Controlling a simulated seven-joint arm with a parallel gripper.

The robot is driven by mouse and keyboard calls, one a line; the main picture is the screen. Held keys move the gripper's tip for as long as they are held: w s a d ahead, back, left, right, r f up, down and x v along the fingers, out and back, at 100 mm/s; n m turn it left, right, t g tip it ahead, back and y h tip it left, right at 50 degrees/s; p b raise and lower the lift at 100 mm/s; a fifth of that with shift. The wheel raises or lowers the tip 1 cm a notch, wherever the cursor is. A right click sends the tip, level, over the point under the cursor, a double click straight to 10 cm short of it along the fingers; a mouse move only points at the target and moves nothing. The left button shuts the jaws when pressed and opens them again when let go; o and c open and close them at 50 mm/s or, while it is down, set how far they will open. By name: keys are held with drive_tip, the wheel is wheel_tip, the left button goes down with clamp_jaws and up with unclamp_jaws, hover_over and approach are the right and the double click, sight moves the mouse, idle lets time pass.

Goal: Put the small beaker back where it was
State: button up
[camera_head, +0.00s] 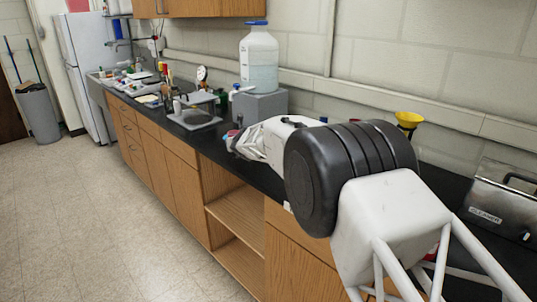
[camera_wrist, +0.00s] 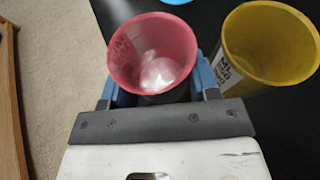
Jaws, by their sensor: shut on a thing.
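A translucent red beaker (camera_wrist: 122,68) stands upright between the fingers of my gripper (camera_wrist: 157,88) in the wrist view. My gripper is shut on it, with a blue-sided finger on each side. The beaker looks empty, and its lower part is hidden by the gripper. A yellow beaker (camera_wrist: 240,50) with a printed label is just right of the right finger. In the head view my gripper (camera_head: 235,142) is low over the black counter near its front edge, partly hidden by my arm.
The black counter (camera_head: 223,152) runs along the wall. A grey block (camera_head: 262,106) carries a large jug (camera_head: 259,62) behind my gripper. A stand (camera_head: 196,108) is farther left. Floor (camera_wrist: 45,80) lies beyond the counter edge.

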drive_tip(key=shift+r+y, duration=0.2)
drive_tip(key=shift+y, duration=0.2)
drive_tip(key=shift+r+n, duration=0.1)
drive_tip(key=shift+n, duration=0.2)
drive_tip(key=shift+s+d+r+n+g+y, duration=0.25)
drive_tip(key=shift+s+r+n+g+y, duration=0.1)
drive_tip(key=shift+n+g+y, duration=0.3)
drive_tip(key=s+d+n+g+y, duration=0.1)
drive_tip(key=s+d, duration=0.1)
drive_tip(key=d, duration=0.1)
drive_tip(key=s+d+n+g+y, duration=0.1)
drive_tip(key=s+d, duration=0.2)
drive_tip(key=d, duration=0.1)
drive_tip(key=s+d+n+g+y, duration=0.1)
drive_tip(key=s+d+n, duration=0.1)
drive_tip(key=d, duration=0.2)
drive_tip(key=shift+s+d+r, duration=0.1)
drive_tip(key=shift+s+d, duration=0.1)
drive_tip(key=shift+s, duration=0.1)
drive_tip(key=s+d+n+g, duration=0.1)
drive_tip(key=s+d, duration=0.1)
drive_tip(key=s, duration=0.2)
drive_tip(key=s+d+n+g+y, duration=0.1)
drive_tip(key=s+d, duration=0.2)
drive_tip(key=s+d+f+n+g+y, duration=0.1)
drive_tip(key=s+d, duration=0.2)
drive_tip(key=s, duration=0.1)
drive_tip(key=shift+s+d+y, duration=0.15)
drive_tip(key=shift+s+y, duration=0.1)
drive_tip(key=shift+s, duration=0.1)
